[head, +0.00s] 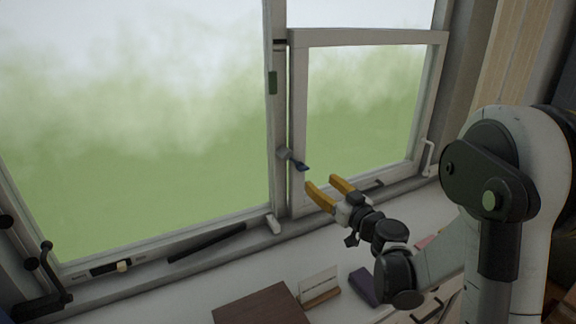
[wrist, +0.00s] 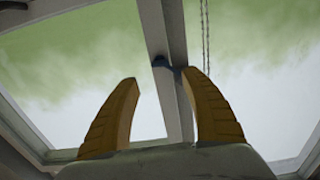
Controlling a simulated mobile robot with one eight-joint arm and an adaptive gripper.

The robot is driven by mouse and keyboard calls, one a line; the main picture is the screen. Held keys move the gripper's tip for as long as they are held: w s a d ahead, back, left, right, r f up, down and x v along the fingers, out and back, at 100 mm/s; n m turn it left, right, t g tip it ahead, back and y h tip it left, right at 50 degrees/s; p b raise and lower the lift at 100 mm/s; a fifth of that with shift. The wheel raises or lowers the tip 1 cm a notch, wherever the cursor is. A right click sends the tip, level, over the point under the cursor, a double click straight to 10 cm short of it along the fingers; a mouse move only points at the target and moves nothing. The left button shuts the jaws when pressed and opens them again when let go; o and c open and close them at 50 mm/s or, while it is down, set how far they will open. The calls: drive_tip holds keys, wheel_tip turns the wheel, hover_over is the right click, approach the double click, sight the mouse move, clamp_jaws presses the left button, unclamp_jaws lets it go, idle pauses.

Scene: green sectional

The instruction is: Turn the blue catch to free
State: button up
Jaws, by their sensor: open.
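The blue catch (head: 301,166) is a small dark blue lever on a grey mount, on the post between the two window panes. In the wrist view the catch (wrist: 160,62) shows dark against the post, beyond and between the fingertips. My gripper (head: 322,184) has two yellow fingers, spread open and empty. In the head view it is just right of and slightly below the catch, apparently apart from it. The wrist view shows the open fingers (wrist: 166,82) pointing toward the post. Any marking for the free position is too small to make out.
A white handle (head: 273,224) is at the post's foot. On the sill below are a brown box (head: 262,305), a card in a wooden stand (head: 320,287) and a purple block (head: 364,287). A crank (head: 47,270) is at left.

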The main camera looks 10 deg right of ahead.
sight(305, 169)
drive_tip(key=b+x, duration=0.1)
drive_tip(key=x, duration=0.9)
drive_tip(key=shift+w+b, duration=0.2)
drive_tip(key=shift+b, duration=0.1)
drive_tip(key=shift+c, duration=0.4)
drive_tip(key=c, duration=1.1)
